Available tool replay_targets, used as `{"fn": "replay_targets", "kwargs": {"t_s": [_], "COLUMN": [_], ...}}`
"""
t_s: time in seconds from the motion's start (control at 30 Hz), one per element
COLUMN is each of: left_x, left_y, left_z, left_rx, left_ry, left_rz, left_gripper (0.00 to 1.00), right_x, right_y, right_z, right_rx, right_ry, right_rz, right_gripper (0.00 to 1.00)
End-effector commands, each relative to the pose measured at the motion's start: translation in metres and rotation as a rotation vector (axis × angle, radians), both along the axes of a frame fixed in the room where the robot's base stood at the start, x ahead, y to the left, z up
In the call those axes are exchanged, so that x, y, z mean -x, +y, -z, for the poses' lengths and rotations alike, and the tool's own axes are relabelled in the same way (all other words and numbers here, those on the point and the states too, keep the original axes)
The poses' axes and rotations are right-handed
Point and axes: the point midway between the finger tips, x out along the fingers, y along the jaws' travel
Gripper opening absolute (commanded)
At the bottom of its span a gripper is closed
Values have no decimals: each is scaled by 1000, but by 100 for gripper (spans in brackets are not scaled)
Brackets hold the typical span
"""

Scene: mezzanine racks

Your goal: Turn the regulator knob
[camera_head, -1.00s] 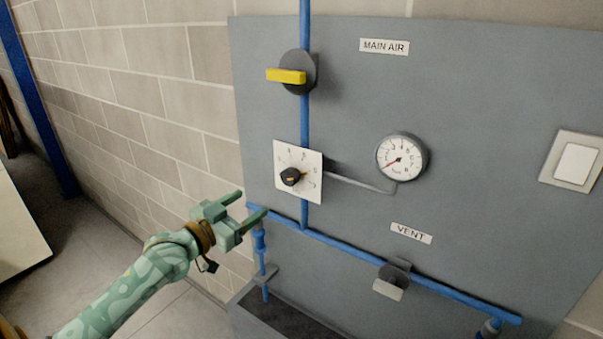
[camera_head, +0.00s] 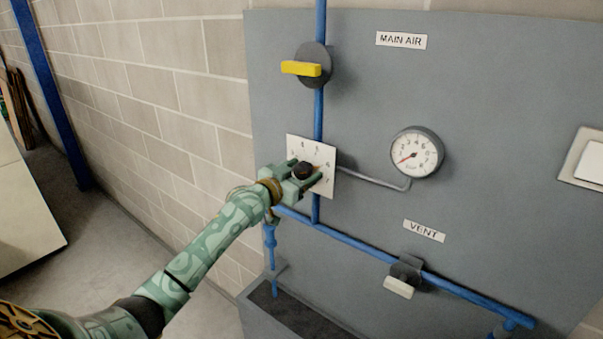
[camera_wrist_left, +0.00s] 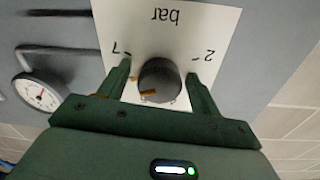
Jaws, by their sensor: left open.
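The regulator knob (camera_head: 303,170) is a small black round knob with an orange pointer on a white dial plate (camera_head: 323,154). In the left wrist view the knob (camera_wrist_left: 160,80) sits between the two fingers of my left gripper (camera_wrist_left: 160,85), with a gap on each side. My left gripper (camera_head: 305,174) is open, with its fingers around the knob in the head view. The wrist view shows the plate upside down, with "bar", 2 and 7 readable. The gripper hides part of the plate in the head view. My right gripper is not in view.
A grey panel (camera_head: 500,120) carries a yellow-handled main air valve (camera_head: 302,69) above the dial, a pressure gauge (camera_head: 416,152) to its right, and a vent valve (camera_head: 402,278) lower right. Blue pipes (camera_head: 350,238) run below. A white switch (camera_head: 590,158) is far right.

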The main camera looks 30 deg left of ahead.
Motion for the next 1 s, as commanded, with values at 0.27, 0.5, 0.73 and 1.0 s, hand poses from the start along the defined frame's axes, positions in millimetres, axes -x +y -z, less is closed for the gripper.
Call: {"fn": "replay_targets", "kwargs": {"t_s": [0.27, 0.5, 0.73, 1.0], "left_x": [0, 0, 0, 1], "left_y": [0, 0, 0, 1], "left_z": [0, 0, -1, -2], "left_rx": [1, 3, 55, 231], "left_ry": [0, 0, 5, 20], "left_rz": [0, 0, -1, -1], "left_gripper": [36, 20, 20, 20], "right_x": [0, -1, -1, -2], "right_y": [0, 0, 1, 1], "right_z": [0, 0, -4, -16], "right_rx": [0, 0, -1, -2], "right_ry": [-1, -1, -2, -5], "right_rz": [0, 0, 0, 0], "right_gripper": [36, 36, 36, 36]}}
